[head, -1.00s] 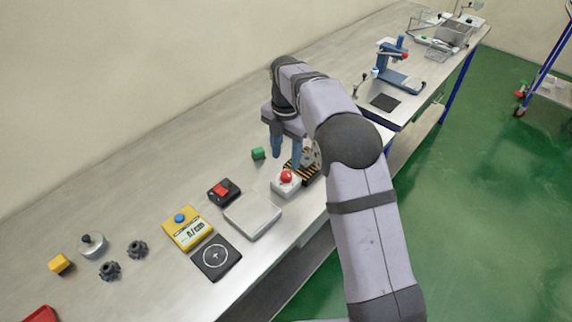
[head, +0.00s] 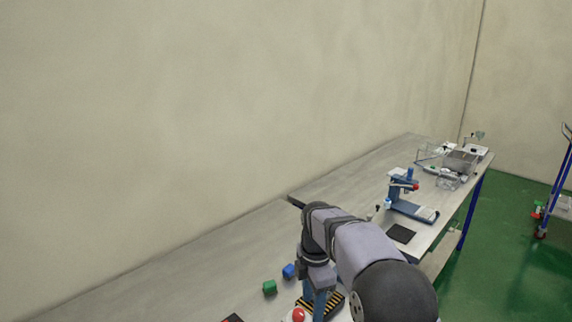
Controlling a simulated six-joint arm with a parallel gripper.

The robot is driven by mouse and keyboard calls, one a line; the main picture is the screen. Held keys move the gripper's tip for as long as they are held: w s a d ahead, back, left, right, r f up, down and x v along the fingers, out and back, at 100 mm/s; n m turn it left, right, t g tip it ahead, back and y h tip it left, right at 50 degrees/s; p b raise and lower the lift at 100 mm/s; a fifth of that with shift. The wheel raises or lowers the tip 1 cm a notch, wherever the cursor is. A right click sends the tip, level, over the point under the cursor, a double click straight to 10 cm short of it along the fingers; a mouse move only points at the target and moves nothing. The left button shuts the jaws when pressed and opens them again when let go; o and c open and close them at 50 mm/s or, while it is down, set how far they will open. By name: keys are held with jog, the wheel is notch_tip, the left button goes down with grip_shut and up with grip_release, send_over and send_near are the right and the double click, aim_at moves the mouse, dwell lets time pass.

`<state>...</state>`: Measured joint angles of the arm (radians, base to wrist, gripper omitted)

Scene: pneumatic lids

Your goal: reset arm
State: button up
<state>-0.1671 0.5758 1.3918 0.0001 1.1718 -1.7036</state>
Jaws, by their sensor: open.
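My arm reaches in from the lower right of the head view, and my gripper (head: 318,300) hangs over the bench at the bottom edge. Its blue fingers point down, close to a black-and-yellow striped fixture (head: 335,302) and a red push button (head: 298,315). The gripper is open, and I see nothing held in it. The fingertips are partly hidden by the frame edge and the fixture, so I cannot tell whether they touch anything.
A blue press-like stand (head: 408,200) and a black pad (head: 401,233) are farther along the bench (head: 190,280). A wire basket (head: 447,181) is beyond. The wall (head: 200,110) runs behind.

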jog(key=s+d+f+m, duration=0.1)
jog(key=s+d+m, duration=0.1)
jog(key=s+m, duration=0.5)
jog(key=s+d+f+m, duration=0.2)
jog(key=s+d+m, duration=0.1)
jog(key=s+m, duration=0.4)
jog(key=s+d+f+m, duration=0.2)
jog(key=s+m, duration=0.5)
jog(key=s, duration=0.4)
jog(key=shift+s+d, duration=0.4)
jog(key=shift+d, duration=0.15)
